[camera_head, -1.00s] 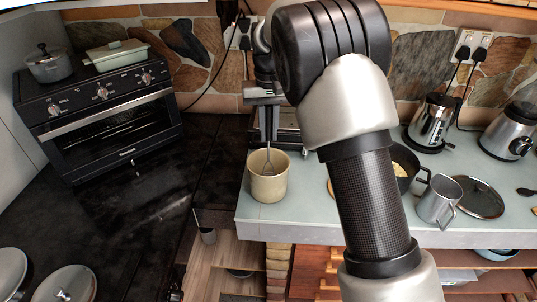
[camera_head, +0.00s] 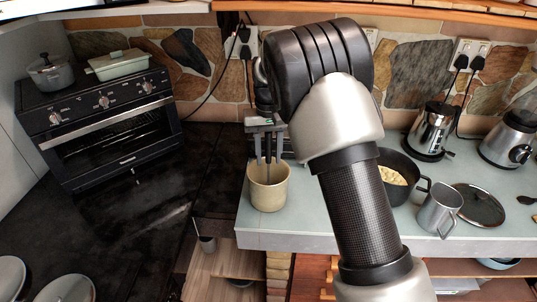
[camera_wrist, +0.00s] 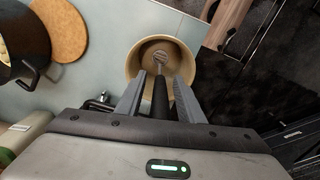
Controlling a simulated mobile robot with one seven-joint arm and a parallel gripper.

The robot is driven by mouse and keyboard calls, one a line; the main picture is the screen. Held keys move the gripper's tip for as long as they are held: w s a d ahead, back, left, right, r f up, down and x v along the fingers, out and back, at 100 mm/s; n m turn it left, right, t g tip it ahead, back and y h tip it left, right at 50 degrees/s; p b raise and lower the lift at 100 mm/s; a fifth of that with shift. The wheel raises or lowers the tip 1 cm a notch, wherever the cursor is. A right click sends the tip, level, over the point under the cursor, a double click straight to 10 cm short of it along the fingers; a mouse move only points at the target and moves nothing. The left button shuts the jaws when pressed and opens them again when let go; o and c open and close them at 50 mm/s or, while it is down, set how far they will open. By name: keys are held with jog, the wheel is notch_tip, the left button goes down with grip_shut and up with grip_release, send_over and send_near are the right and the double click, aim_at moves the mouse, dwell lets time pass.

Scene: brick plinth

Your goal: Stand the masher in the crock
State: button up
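The beige crock (camera_head: 268,195) stands on the pale counter near its left front; it also shows in the wrist view (camera_wrist: 136,62). The masher (camera_head: 267,160) stands in it with its dark handle up, close to upright. In the wrist view the masher's grey head (camera_wrist: 160,57) is inside the crock and the black handle (camera_wrist: 160,98) points toward my camera. My gripper (camera_head: 267,155) is directly over the crock, fingers pointing down. In the wrist view my gripper (camera_wrist: 160,85) has its fingers on either side of the handle, with gaps showing. The masher's contact with the crock floor is hard to see.
A dark pot (camera_head: 399,180) with pale food, a metal jug (camera_head: 436,207) and a lid (camera_head: 479,204) stand to the right. A round wooden board (camera_wrist: 60,30) lies between pot and crock. The counter's front edge (camera_head: 300,242) is close to the crock.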

jog(key=shift+r, duration=0.1)
notch_tip(320, 180, up, 11)
jog(key=shift+r, duration=0.6)
jog(key=shift+s+d+r, duration=0.1)
jog(key=shift+d+r, duration=0.1)
jog(key=shift+r, duration=0.05)
jog(key=s+d+r+m+t+y, duration=0.1)
jog(key=s+d+r+t, duration=0.1)
jog(key=s+d+r, duration=0.95)
jog(key=s+d+f+t, duration=0.1)
jog(key=s+d+f, duration=0.1)
jog(key=s, duration=0.8)
jog(key=s+d+f+t+h, duration=0.1)
jog(key=s+d+f+t, duration=0.1)
jog(key=s, duration=0.7)
notch_tip(320, 180, down, 3)
jog(key=shift+s+d+r+m+t, duration=0.1)
jog(key=shift+s+d+m+t, duration=0.2)
jog(key=shift+s+d+m, duration=0.15)
